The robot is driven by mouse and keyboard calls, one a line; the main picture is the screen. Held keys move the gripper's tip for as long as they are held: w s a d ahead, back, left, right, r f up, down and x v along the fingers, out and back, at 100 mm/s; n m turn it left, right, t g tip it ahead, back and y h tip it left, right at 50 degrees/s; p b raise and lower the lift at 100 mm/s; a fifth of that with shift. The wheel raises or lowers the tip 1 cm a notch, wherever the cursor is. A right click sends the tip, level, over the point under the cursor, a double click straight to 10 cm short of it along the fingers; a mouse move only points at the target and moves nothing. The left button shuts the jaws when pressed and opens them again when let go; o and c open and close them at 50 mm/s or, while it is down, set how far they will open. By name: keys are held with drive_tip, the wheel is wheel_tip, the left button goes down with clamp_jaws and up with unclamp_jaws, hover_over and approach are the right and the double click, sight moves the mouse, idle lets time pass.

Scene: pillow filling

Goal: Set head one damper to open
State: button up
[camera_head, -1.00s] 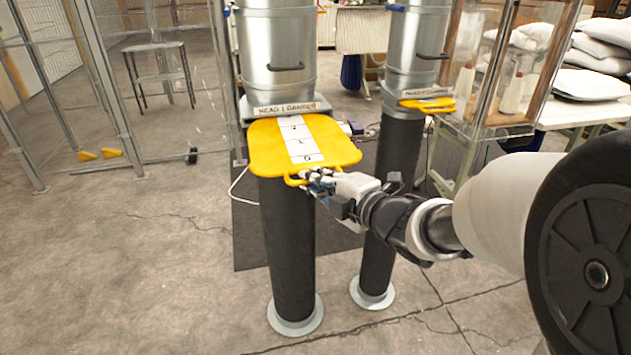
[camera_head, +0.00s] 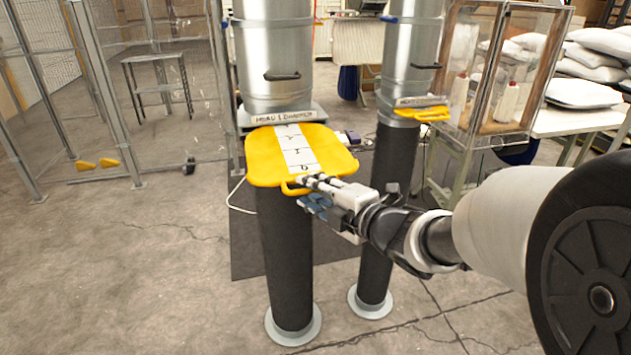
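The head one damper (camera_head: 262,158) is a yellow slide plate pulled well out toward me from its slot, with a white lettered strip down its middle. Its label (camera_head: 282,117) reads head 1 damper, on the collar under a silver cylinder. A small loop handle (camera_head: 292,189) is on the plate's front edge. My gripper (camera_head: 307,191) is at this handle, coming from the right. The fingers overlap the handle, and I cannot tell whether they touch or close on it.
A second damper (camera_head: 428,114), also yellow, sits mostly pushed in on the right-hand column. Black pipes (camera_head: 287,260) stand below both cylinders on round floor flanges. A clear-walled cabinet (camera_head: 490,130) and a white table (camera_head: 575,122) with pillows are at the right.

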drive_tip(key=shift+s+d, duration=0.1)
drive_tip(key=v, duration=1.2)
drive_tip(key=s+d+m+h, duration=0.4)
drive_tip(key=d+m+h, duration=0.8)
drive_tip(key=d+m, duration=0.3)
drive_tip(key=s+a+f+m+g, duration=0.2)
drive_tip(key=s+m, duration=0.1)
drive_tip(key=s, duration=0.3)
drive_tip(key=s+a+f+m+g+y, duration=0.1)
drive_tip(key=s+a+f+m+g, duration=0.1)
drive_tip(key=s, duration=0.4)
drive_tip(key=s+a+f+m+g+y, duration=0.1)
drive_tip(key=s+a+f+m+g, duration=0.2)
drive_tip(key=s+f+m, duration=0.1)
drive_tip(key=shift+s+m+g, duration=0.3)
drive_tip(key=shift+s+m, duration=0.2)
drive_tip(key=shift+s, duration=0.75)
